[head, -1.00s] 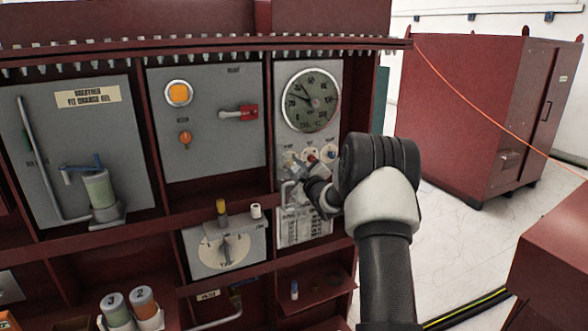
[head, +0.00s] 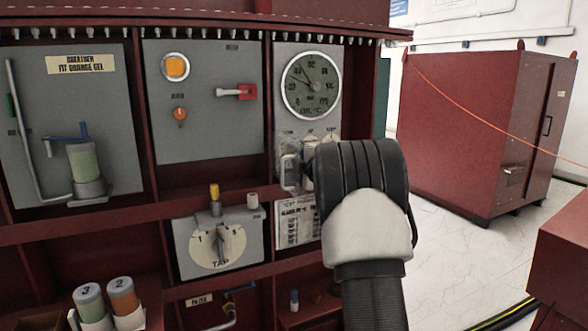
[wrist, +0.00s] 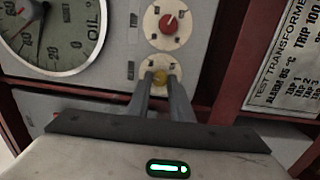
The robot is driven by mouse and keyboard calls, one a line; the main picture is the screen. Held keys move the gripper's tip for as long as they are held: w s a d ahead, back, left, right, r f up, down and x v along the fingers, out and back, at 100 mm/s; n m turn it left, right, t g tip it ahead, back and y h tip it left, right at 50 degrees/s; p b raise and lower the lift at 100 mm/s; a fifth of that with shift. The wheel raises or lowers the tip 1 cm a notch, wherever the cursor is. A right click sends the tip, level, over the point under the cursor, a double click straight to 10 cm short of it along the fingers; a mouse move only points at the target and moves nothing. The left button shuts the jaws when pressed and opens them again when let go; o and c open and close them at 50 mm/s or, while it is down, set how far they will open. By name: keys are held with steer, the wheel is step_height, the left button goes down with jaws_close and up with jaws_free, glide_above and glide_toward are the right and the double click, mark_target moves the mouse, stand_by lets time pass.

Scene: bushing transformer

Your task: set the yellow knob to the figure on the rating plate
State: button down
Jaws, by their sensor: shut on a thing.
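The yellow knob (wrist: 160,76) sits on a small round cream dial (wrist: 146,68) in the wrist view. My gripper (wrist: 160,82) is shut on it, one finger on each side. The knob's pointer and dial figures are too covered to read. In the head view my wrist hides the knob. The rating plate (wrist: 288,62) is at the right of the wrist view, tilted and partly cut off. It reads "TRIP 100" and "ALARM 85 °C", with tap lines below. In the head view the plate (head: 296,224) is partly behind my arm.
A red knob (wrist: 168,24) on a like dial is beside the yellow one. The large oil gauge (head: 311,85) is above the knobs. The tap dial (head: 220,246) is lower left. Open floor (head: 455,225) lies right.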

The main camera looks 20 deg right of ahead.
steer(key=shift+d+n+y+b, duration=0.1)
steer(key=shift+n+y+b, duration=0.4)
steer(key=shift+n, duration=3.5)
steer(key=c, duration=1.6)
jaws_free()
steer(key=shift+o, duration=0.2)
steer(key=s, duration=1.7)
steer(key=shift+s+d+f, duration=0.2)
steer(key=shift+d+f, duration=0.1)
steer(key=shift+f, duration=0.15)
